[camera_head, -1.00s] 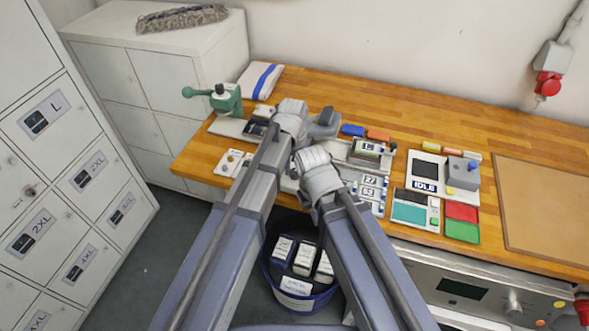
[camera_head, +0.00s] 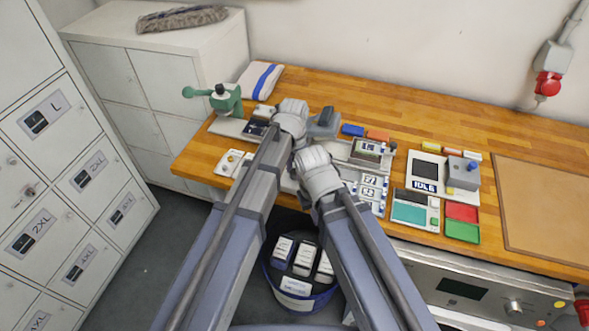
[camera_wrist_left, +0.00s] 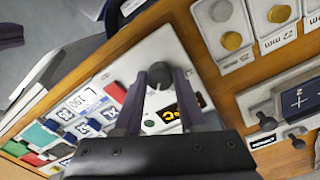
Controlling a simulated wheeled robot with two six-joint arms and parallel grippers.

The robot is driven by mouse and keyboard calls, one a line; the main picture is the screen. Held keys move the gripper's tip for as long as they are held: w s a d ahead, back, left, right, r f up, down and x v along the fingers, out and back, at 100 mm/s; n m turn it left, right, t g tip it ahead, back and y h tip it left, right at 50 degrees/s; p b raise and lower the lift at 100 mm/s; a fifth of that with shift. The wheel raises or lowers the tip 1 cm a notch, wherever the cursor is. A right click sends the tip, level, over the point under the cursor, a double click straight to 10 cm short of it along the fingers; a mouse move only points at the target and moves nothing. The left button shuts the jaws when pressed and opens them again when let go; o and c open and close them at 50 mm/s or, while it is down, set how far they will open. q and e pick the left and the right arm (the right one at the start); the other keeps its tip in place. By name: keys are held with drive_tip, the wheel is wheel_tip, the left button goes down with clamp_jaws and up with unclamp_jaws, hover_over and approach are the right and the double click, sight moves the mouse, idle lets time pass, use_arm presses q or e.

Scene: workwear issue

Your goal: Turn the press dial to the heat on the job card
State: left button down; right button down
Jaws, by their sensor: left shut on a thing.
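The dial (camera_wrist_left: 160,75) is a dark round knob on a pale panel (camera_wrist_left: 158,50) in the left wrist view. My left gripper (camera_wrist_left: 159,84) has its two dark fingers on either side of the knob and is shut on it. Below the knob a small dark display (camera_wrist_left: 172,114) shows orange characters, partly hidden and not readable. In the head view my arms cover the dial and the left gripper. My right gripper is not in view; only its arm shows. I cannot tell which of the small printed cards is the job card.
Number tiles (camera_head: 370,187) and coloured pads (camera_head: 462,221) lie right of my arms. A green hand press (camera_head: 226,98) stands at the left. Trays of round discs (camera_wrist_left: 275,15) are near the dial. A bin (camera_head: 298,302) stands below. The worktop's back (camera_head: 400,105) is clear.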

sight(294, 171)
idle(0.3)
use_arm(q)
drive_tip(key=c, duration=0.5)
unclamp_jaws()
wheel_tip(294, 171, up, 8)
drive_tip(key=p, duration=0.8)
drive_tip(key=shift+f, duration=0.1)
drive_tip(key=s+a+n+t, duration=0.1)
drive_tip(key=s+a+n, duration=0.45)
drive_tip(key=a, duration=0.35)
drive_tip(key=s+a+n, duration=0.4)
drive_tip(key=s+a, duration=0.2)
drive_tip(key=a, duration=0.2)
drive_tip(key=s+d+f+m+b, duration=0.2)
drive_tip(key=d, duration=0.3)
drive_tip(key=s+d+f+m+g+y+b, duration=0.1)
drive_tip(key=s+d+f+m+b, duration=0.1)
drive_tip(key=d, duration=0.4)
drive_tip(key=shift+s+f+b, duration=0.35)
drive_tip(key=shift+s+b, duration=0.15)
drive_tip(key=shift+s, duration=0.05)
